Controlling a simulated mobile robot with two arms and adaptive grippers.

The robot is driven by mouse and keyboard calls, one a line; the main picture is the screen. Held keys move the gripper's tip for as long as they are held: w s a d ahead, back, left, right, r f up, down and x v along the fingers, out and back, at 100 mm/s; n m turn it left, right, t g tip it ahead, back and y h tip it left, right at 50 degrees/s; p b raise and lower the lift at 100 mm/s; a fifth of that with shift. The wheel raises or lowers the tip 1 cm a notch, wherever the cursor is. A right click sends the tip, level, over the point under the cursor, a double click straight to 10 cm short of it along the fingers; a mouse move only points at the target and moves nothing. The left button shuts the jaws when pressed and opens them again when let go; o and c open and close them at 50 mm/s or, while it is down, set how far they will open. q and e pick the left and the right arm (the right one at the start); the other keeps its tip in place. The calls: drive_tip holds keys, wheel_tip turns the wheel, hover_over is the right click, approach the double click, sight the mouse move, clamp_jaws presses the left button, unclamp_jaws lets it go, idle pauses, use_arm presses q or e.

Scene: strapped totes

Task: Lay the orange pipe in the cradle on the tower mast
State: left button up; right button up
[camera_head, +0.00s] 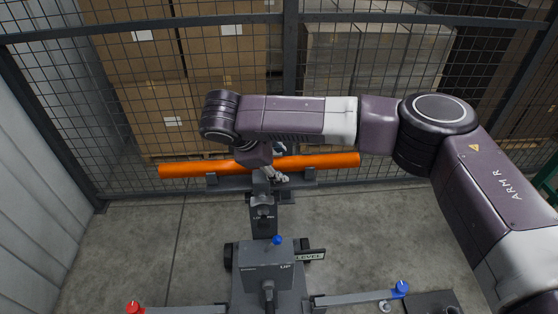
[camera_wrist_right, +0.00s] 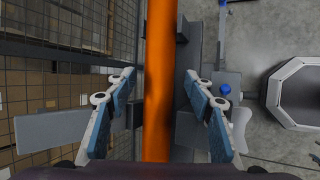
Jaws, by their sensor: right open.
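The orange pipe (camera_head: 200,168) lies level across the top of the dark tower mast (camera_head: 263,222), beside the wire fence. Grey cradle brackets (camera_head: 212,179) show under it left and right of the mast; the pipe appears to rest in them. My right gripper (camera_head: 270,172) is at the pipe's middle, partly hidden by its own wrist. In the right wrist view its blue-padded fingers (camera_wrist_right: 158,85) are open, one on each side of the pipe (camera_wrist_right: 160,40), with visible gaps. My left gripper is not in view.
A mesh fence (camera_head: 350,90) stands close behind the pipe, with stacked cardboard boxes (camera_head: 165,65) beyond it. The tower base (camera_head: 262,275) has outrigger legs with a red knob (camera_head: 134,307) and a blue knob (camera_head: 401,287). The concrete floor is clear left of the mast.

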drive_tip(key=v, duration=1.2)
drive_tip(key=shift+a, duration=0.1)
drive_tip(key=s+a+f+m+g+y, duration=0.1)
drive_tip(key=s+a+f+m+y, duration=0.1)
drive_tip(key=s+a+f+y, duration=0.5)
drive_tip(key=s+a+f+m+g+y, duration=0.1)
drive_tip(key=s+a+f+g+y, duration=0.1)
drive_tip(key=s+f, duration=0.6)
drive_tip(key=s+d+f+m+t+h, duration=0.1)
drive_tip(key=s+d+f+m, duration=0.35)
drive_tip(key=d, duration=0.55)
drive_tip(key=s+d+f+m+h, duration=0.25)
drive_tip(key=s+d+f, duration=0.2)
drive_tip(key=d, duration=0.55)
drive_tip(key=s+d+f+m+t+h, duration=0.1)
drive_tip(key=s+d+f+m, duration=0.4)
drive_tip(key=d, duration=0.5)
wheel_tip(320, 180, down, 31)
drive_tip(key=g+b, duration=0.2)
drive_tip(key=b, duration=0.3)
drive_tip(key=s+d+f+b, duration=0.1)
drive_tip(key=s+f+b, duration=0.1)
drive_tip(key=s+f, duration=0.7)
drive_tip(key=s+d+f+g+b, duration=0.1)
drive_tip(key=s+f+b, duration=0.1)
drive_tip(key=s+f, duration=0.7)
wheel_tip(320, 180, down, 4)
drive_tip(key=shift+d+r+n, duration=0.1)
drive_tip(key=shift+d+n, duration=0.2)
